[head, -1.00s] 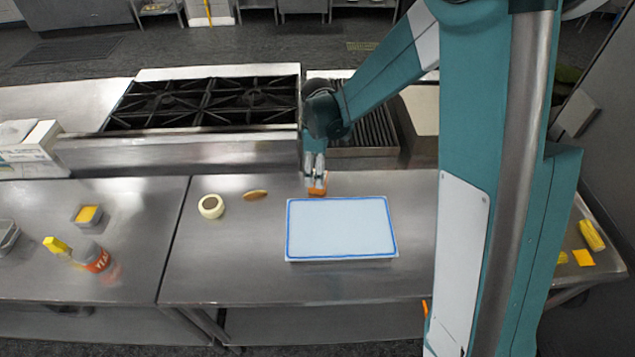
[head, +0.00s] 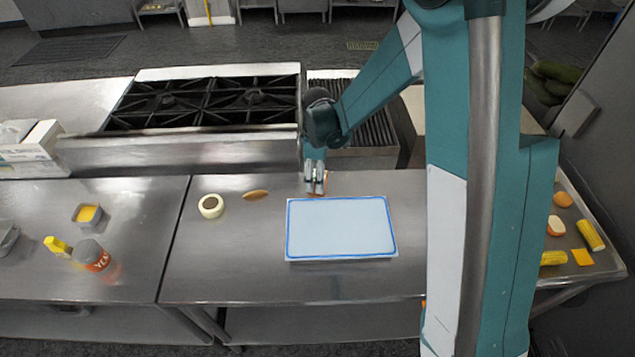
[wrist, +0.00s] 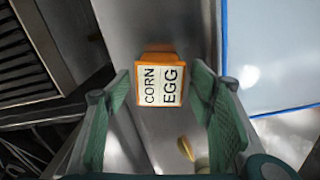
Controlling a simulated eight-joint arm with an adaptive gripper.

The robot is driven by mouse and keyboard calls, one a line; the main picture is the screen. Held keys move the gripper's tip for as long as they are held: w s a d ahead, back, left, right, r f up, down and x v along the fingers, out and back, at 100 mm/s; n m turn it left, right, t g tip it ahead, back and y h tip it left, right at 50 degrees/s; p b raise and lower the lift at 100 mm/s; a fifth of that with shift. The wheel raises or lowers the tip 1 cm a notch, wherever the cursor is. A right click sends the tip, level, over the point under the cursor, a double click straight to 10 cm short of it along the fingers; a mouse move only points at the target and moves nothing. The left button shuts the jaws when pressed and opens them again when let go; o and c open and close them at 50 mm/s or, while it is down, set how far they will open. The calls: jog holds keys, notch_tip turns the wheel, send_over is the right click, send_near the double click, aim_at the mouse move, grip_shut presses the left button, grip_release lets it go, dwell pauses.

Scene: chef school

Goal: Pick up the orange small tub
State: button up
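The orange small tub (wrist: 185,48) shows in the wrist view with a white label reading "CORN EGG" facing the camera. It sits on the steel table, just beyond and between the fingertips of my gripper (wrist: 160,90). The two green finger pads are spread wide, with a visible gap on each side of the tub. In the head view my gripper (head: 316,182) is low over the table behind the blue-edged board and hides nearly all of the tub. I cannot tell the exact height of the fingertips against the tub.
The blue-edged white board (head: 340,228) lies close in front of my gripper. The stove (head: 200,145) and grill (head: 365,125) stand behind. A round cream item (head: 211,206) and a brown oval item (head: 255,194) lie left. A red-labelled bottle (head: 93,256) is farther left.

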jog(key=c, duration=0.9)
jog(key=shift+r, duration=0.1)
jog(key=shift+r, duration=4.9)
